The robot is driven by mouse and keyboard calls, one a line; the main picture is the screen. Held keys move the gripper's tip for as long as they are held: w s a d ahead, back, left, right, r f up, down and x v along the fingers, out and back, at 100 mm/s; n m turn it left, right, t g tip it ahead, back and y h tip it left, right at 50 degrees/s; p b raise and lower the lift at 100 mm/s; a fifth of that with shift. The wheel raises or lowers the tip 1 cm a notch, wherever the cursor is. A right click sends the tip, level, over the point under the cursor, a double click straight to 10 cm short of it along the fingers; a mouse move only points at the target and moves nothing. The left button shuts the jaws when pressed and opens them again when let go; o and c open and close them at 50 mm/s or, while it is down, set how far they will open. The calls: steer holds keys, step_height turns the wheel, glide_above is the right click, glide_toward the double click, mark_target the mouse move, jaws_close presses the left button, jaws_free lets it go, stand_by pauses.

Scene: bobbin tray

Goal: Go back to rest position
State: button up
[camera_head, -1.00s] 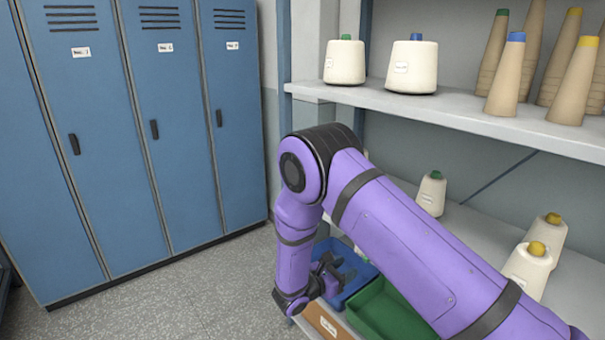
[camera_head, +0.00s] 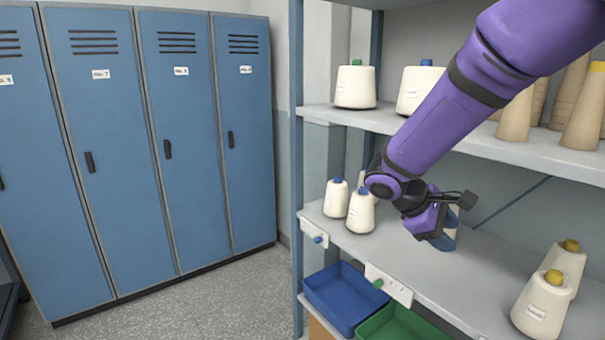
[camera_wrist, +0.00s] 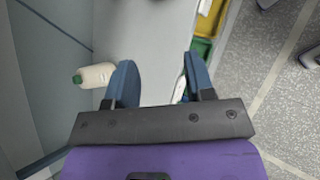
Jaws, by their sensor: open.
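My gripper (camera_head: 447,232) is over the middle shelf (camera_head: 410,256), to the right of two cream bobbins with blue tops (camera_head: 361,211). In the wrist view my gripper (camera_wrist: 162,85) has its two blue fingers spread apart. My purple arm reaches in from the upper right and hides part of the shelves.
Two cream bobbins with yellow tops (camera_head: 545,305) stand at the shelf's right. The upper shelf (camera_head: 480,140) holds more bobbins and tan cones. A blue tray (camera_head: 345,297) and a green tray (camera_head: 400,323) sit below. Blue lockers (camera_head: 190,140) and open floor are at left.

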steer(key=s+r+m+t+y, duration=0.3)
steer(key=s+r+m+y, duration=0.1)
steer(key=s, duration=0.7)
steer(key=s+d+r+m+t+y, duration=0.1)
steer(key=s+r+m+t+y, duration=0.1)
steer(key=s+r+m+y, duration=0.3)
steer(key=shift+s+d+r+m+t, duration=0.4)
steer(key=shift+s+r, duration=1.3)
steer(key=shift+s, duration=1.65)
steer(key=shift+a, duration=0.1)
